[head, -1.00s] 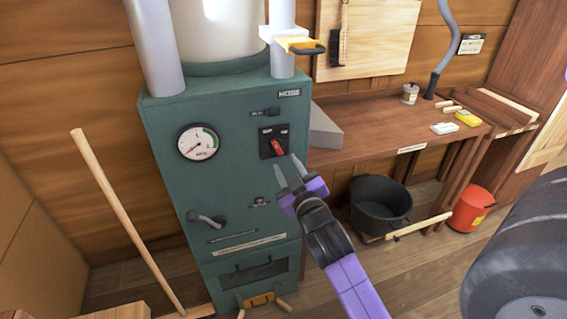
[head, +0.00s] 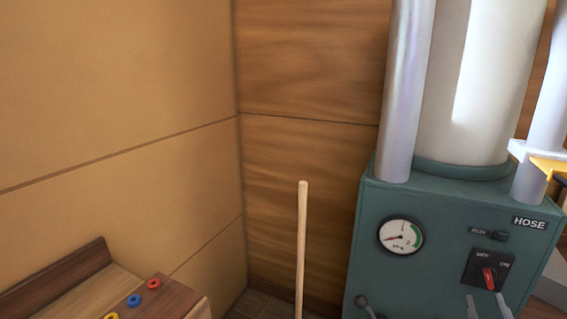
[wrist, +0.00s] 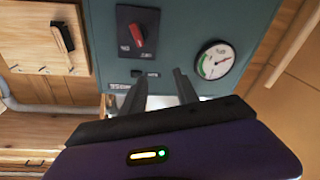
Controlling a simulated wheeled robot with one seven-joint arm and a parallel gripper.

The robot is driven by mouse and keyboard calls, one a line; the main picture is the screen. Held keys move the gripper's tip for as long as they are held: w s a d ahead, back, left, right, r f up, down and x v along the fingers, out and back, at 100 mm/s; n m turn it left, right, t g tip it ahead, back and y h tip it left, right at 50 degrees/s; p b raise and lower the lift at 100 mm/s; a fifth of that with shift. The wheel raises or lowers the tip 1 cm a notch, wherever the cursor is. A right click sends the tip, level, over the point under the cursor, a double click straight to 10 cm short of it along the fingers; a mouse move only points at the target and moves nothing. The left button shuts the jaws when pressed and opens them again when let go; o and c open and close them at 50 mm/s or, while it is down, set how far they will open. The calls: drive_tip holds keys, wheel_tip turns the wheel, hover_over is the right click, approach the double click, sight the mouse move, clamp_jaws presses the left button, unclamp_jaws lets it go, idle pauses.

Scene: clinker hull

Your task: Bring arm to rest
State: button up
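My gripper (head: 487,304) shows only as two grey fingertips at the lower right edge of the head view, just below the red rotary switch (head: 489,278) of a green cabinet (head: 455,225). In the wrist view, my gripper (wrist: 160,88) is open, its two fingers apart with nothing held between them. The red switch (wrist: 137,35) and the round gauge (wrist: 215,60) lie beyond the fingertips there, apart from them. The rest of my arm is out of the head view.
A wooden pole (head: 302,250) stands upright left of the cabinet. A wooden bench (head: 160,300) with small coloured rings is at the lower left. Grey pipes (head: 407,90) rise from the cabinet. A wooden board with a hanging tool (wrist: 45,38) shows in the wrist view.

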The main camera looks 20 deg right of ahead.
drive_tip(key=s+a+f+n+t+y, duration=0.1)
drive_tip(key=a+y, duration=0.1)
drive_tip(key=a, duration=0.4)
drive_tip(key=s+a+f+t+y, duration=0.1)
drive_tip(key=a+f+y, duration=0.1)
drive_tip(key=a, duration=0.3)
drive_tip(key=s+a+f+n+y, duration=0.1)
drive_tip(key=s+a+y, duration=0.3)
drive_tip(key=s+a, duration=0.4)
drive_tip(key=s+a+f+n+g+y, duration=0.1)
drive_tip(key=s+a+f+y, duration=0.3)
drive_tip(key=s+a, duration=0.4)
drive_tip(key=a+n+y, duration=0.1)
drive_tip(key=a, duration=0.3)
drive_tip(key=shift+a+g, duration=0.25)
drive_tip(key=shift+g, duration=0.05)
drive_tip(key=shift+f, duration=0.1)
